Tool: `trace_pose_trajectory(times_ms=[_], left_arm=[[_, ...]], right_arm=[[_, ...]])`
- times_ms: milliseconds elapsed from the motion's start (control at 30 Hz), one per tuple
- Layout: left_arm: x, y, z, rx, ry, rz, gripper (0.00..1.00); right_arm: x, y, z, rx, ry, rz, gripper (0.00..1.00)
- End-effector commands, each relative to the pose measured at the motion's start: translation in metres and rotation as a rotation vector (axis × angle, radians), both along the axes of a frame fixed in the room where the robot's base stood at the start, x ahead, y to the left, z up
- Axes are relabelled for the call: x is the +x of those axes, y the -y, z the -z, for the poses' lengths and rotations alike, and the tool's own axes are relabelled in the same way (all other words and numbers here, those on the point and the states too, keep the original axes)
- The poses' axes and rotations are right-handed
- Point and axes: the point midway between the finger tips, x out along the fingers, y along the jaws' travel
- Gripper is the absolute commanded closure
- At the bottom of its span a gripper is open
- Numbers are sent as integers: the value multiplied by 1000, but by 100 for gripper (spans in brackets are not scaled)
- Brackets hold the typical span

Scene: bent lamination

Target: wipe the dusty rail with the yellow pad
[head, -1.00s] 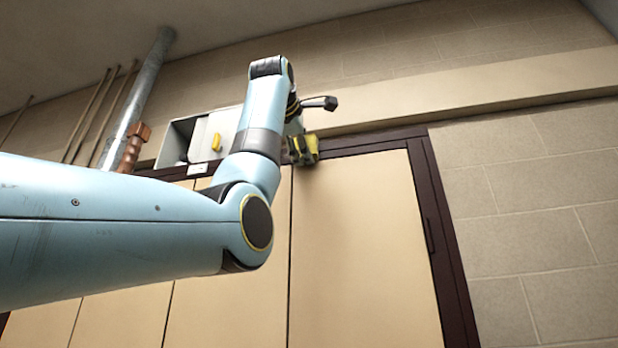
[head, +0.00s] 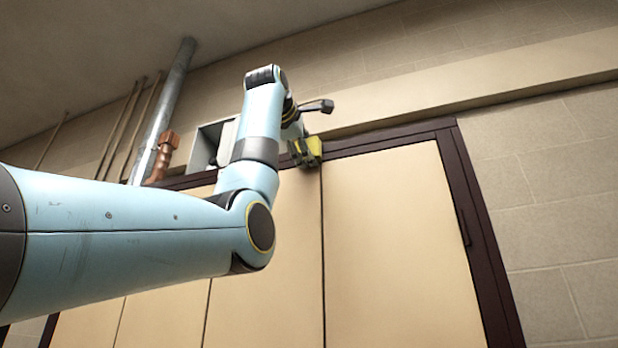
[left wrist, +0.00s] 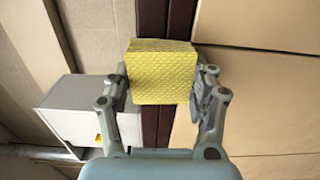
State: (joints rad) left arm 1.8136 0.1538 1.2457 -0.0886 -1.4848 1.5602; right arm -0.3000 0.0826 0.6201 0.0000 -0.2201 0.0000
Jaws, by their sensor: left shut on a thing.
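The yellow pad (head: 312,148) is a textured block, held up at the dark brown rail (head: 390,138) along the top of the cream doors. My left gripper (left wrist: 160,80) is shut on the pad (left wrist: 160,60), one finger on each side. In the left wrist view the pad lies across the rail (left wrist: 152,18) and hides part of it; I cannot tell whether they touch. No dust can be made out on the rail. My right gripper is not in view.
A grey wall box (left wrist: 75,105) sits beside the rail, left of the pad, partly behind my arm in the head view (head: 207,145). A copper pipe fitting (head: 162,160) and a metal pipe (head: 170,95) stand farther left. A beige ledge (head: 470,85) runs above the rail.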

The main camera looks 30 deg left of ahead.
Motion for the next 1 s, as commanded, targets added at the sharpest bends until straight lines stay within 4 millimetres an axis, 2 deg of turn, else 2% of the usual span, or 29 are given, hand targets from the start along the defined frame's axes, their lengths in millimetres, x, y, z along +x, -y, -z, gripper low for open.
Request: trace_pose_trajectory(times_ms=[167, 600, 1000], left_arm=[[-7, 3, 1, 0, 2, 2, 68], [-52, 14, 1, 0, 2, 2, 68], [-58, 15, 0, 0, 0, 2, 68]], right_arm=[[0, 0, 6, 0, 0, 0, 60], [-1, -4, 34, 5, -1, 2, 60], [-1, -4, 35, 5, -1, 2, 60]])
